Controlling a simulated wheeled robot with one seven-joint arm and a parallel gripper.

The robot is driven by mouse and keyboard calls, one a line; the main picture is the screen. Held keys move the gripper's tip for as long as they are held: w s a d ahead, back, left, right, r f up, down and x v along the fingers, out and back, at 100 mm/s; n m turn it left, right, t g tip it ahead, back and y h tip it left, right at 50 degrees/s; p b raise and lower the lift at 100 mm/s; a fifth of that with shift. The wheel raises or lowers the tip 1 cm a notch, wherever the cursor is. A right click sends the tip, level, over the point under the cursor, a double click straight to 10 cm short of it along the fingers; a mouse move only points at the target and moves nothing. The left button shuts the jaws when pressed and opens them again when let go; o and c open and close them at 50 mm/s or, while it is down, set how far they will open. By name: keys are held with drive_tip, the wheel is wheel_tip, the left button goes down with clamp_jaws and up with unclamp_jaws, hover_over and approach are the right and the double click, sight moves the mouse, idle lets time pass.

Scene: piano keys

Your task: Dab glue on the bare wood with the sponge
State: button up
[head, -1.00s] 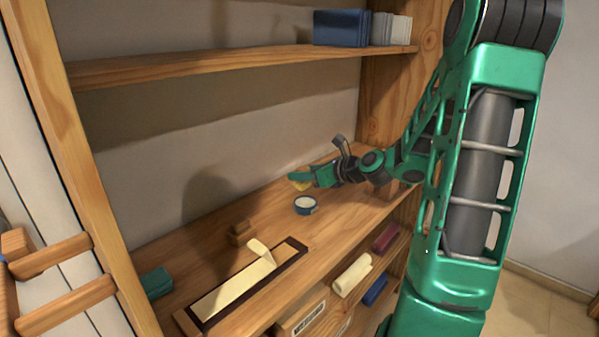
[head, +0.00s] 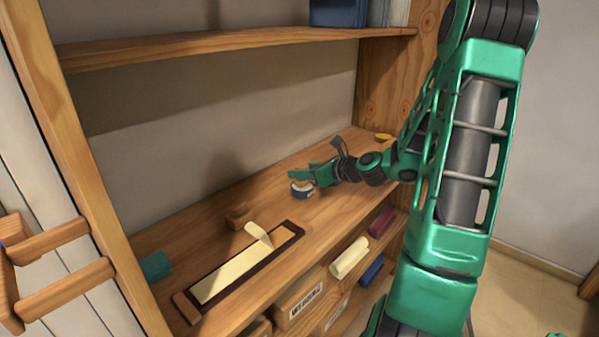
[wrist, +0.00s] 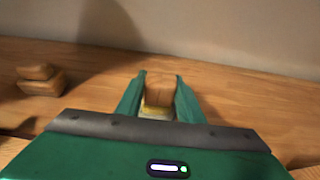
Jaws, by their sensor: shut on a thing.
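My gripper (head: 309,175) is shut on a small yellow sponge (wrist: 156,110), which shows between the green fingers in the wrist view. In the head view the fingertips are right at the top of a small round blue-and-white pot (head: 302,192). I cannot tell whether the sponge touches what is in the pot. A long pale wood strip (head: 228,279) lies in a dark frame (head: 262,263) on the shelf board, to the left of and nearer than the pot.
A teal object (head: 155,266) lies at the left. A yellow item (head: 383,137) lies behind my arm. Rolls and boxes sit on the shelf below.

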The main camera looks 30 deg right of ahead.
sight(302, 165)
drive_tip(key=shift+f, duration=0.55)
idle(1.8)
drive_tip(key=shift+r, duration=3.55)
